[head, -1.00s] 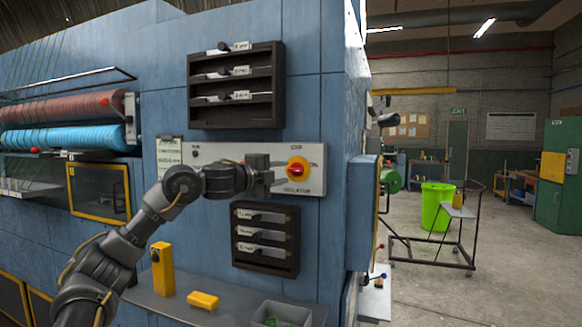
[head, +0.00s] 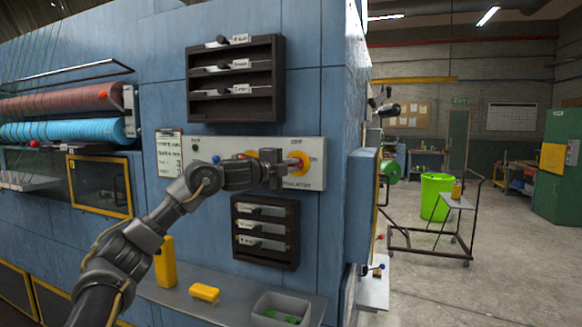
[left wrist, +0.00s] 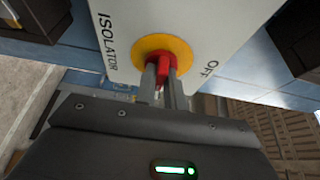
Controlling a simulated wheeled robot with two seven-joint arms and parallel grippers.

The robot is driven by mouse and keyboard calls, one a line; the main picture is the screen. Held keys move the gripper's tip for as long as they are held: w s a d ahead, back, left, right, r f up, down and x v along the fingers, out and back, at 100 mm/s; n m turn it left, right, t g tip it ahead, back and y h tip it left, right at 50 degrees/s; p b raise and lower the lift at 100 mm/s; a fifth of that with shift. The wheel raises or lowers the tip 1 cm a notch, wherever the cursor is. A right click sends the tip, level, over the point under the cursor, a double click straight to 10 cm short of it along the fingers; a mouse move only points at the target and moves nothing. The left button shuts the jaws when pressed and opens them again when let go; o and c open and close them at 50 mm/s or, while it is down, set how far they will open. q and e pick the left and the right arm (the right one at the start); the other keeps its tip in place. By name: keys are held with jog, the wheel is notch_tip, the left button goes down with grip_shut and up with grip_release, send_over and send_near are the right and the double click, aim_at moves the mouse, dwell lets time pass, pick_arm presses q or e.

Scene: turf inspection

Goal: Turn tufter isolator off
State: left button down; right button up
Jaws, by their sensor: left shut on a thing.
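The isolator is a red knob on a yellow round plate (head: 304,158), set in a pale grey panel (head: 232,150) on the blue machine. In the left wrist view the red knob (left wrist: 163,68) sits on its yellow plate, between the words ISOLATOR and OFF. My left gripper (head: 284,165) is at the knob in front of the panel. In the left wrist view the fingers of the left gripper (left wrist: 164,82) lie on either side of the red handle, shut on it. In the head view the gripper hides most of the knob. I cannot tell exactly which mark it points to.
Dark slotted racks with labelled handles hang above (head: 236,80) and below (head: 266,232) the panel. A shelf (head: 235,297) below holds a yellow block (head: 204,293) and a grey bin (head: 281,308). Open floor lies right, with a wheeled cart (head: 430,240) and a green bin (head: 436,195).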

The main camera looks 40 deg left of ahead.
pick_arm(q)
jog(key=n+t+y+b, duration=0.1)
jog(key=n+y+b, duration=0.1)
jog(key=n, duration=0.5)
jog(key=n+t+y+b, duration=0.1)
jog(key=n+y+b, duration=0.2)
jog(key=n+b, duration=0.2)
jog(key=n+t+y+b, duration=0.1)
jog(key=n+y+b, duration=0.2)
jog(key=n, duration=0.7)
jog(key=shift+d+f+b, duration=0.3)
jog(key=shift+f+b, duration=0.05)
jog(key=shift+b, duration=0.4)
jog(key=shift+r+n+y, duration=0.1)
jog(key=shift+n+y, duration=0.3)
jog(key=c, duration=1.5)
grip_release()
jog(key=shift+w, duration=0.1)
